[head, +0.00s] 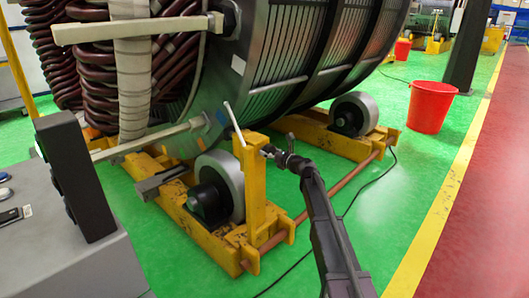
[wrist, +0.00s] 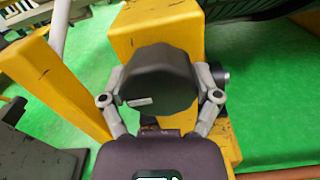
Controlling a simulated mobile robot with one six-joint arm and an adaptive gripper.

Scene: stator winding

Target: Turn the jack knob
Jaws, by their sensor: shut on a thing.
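The jack knob (wrist: 158,82) is a dark, faceted round knob with a small light label, in front of a yellow post. In the wrist view my gripper (wrist: 160,76) has one grey finger on each side of it, shut on it. In the head view my gripper (head: 270,152) meets the upper part of the yellow jack post (head: 254,190) from the right. The knob is too small and covered there to make out. A thin pale rod (head: 233,122) slants up beside the post top.
The large stator (head: 285,50) rests on grey rollers (head: 354,114) in a yellow frame (head: 205,235). A reddish bar (head: 335,190) runs along the frame's near side. A cable crosses the green floor. A red bucket (head: 431,107) stands right. A grey console (head: 75,250) is at left.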

